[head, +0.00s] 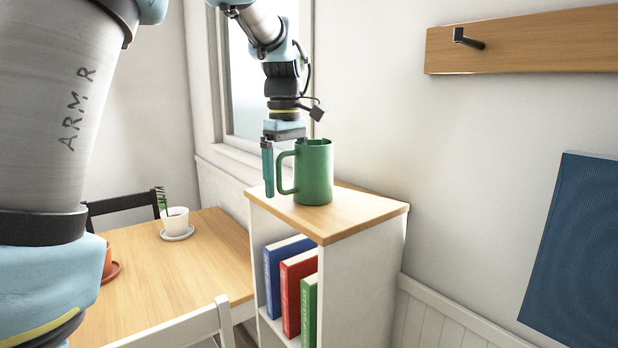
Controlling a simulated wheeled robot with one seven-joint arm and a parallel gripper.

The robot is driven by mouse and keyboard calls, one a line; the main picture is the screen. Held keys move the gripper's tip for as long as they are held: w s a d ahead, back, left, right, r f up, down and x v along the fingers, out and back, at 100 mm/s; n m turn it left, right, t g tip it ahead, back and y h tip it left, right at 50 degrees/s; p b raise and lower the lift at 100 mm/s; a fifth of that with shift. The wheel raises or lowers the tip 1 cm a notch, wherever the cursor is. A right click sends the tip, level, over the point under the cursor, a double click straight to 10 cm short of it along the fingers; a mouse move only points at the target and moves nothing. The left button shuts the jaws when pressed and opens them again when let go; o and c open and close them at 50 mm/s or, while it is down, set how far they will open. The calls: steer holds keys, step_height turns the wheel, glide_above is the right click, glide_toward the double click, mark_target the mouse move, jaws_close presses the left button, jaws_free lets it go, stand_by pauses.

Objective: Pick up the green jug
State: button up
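The green jug (315,172) stands upright on the wooden top of a white shelf unit, with its handle on the left side. My gripper (283,176) points down at the jug's handle side. One teal finger hangs just left of the handle, with a small gap showing between them. This finger sits at the far left end of the gripper's palm, so the gripper looks open. The other finger is hidden, apparently behind or inside the jug. The jug appears to rest on the shelf top.
The shelf unit (357,221) holds several books (298,292). A wooden table (200,262) at the left carries a white potted plant (176,221) and a reddish pot (107,262). A wall rail with a peg (520,45) and a blue panel (580,255) are at the right.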

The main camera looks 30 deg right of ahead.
jaws_close()
stand_by(0.6)
